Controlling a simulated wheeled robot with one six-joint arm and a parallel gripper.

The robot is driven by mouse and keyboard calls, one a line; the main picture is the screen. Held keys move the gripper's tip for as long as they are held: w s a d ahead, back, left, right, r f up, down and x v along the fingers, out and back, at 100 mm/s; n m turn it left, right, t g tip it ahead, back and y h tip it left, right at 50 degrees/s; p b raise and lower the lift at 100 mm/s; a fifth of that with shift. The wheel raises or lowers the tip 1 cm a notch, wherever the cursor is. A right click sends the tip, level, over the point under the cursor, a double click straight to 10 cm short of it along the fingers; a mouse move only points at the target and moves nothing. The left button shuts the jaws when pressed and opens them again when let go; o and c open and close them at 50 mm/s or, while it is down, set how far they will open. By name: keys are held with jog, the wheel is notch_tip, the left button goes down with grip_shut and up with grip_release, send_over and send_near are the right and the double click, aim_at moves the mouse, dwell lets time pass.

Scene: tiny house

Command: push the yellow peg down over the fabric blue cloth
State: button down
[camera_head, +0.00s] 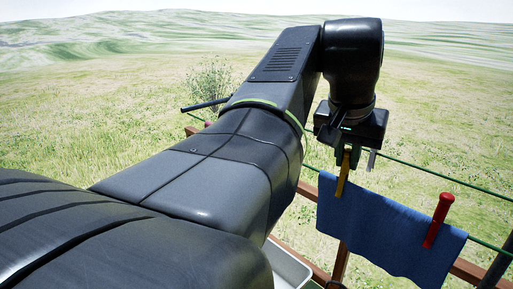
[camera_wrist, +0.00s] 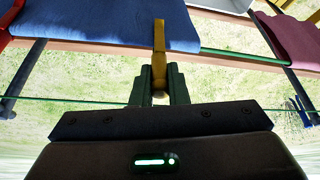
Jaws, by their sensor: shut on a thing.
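The blue cloth (camera_head: 385,231) hangs over a green line in the head view, and it also shows at the top left of the wrist view (camera_wrist: 110,22). The yellow peg (camera_head: 343,176) stands upright at the cloth's top left edge, its lower part in front of the cloth. In the wrist view the peg (camera_wrist: 159,44) reaches from my gripper (camera_wrist: 159,88) across the cloth's right edge. My gripper is shut on the peg's top end. Whether the peg grips the cloth and line fully cannot be told.
A red peg (camera_head: 438,220) sits on the cloth's right part. The green line (camera_head: 440,174) runs past a brown wooden rail (camera_head: 468,272). In the wrist view a dark red cloth (camera_wrist: 293,38) hangs at the right. Grass lies beyond.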

jog(key=shift+f+b, duration=0.4)
jog(key=shift+f, duration=0.25)
jog(key=c, duration=1.3)
grip_release()
jog(key=shift+c, duration=0.2)
jog(key=w+d+r+p+v, duration=0.1)
jog(key=p+v, duration=0.7)
jog(key=v, duration=1.5)
jog(key=shift+w+d+r, duration=0.2)
jog(key=shift+w+d, duration=0.15)
jog(key=shift+w, duration=0.55)
jog(key=shift+f, duration=0.1)
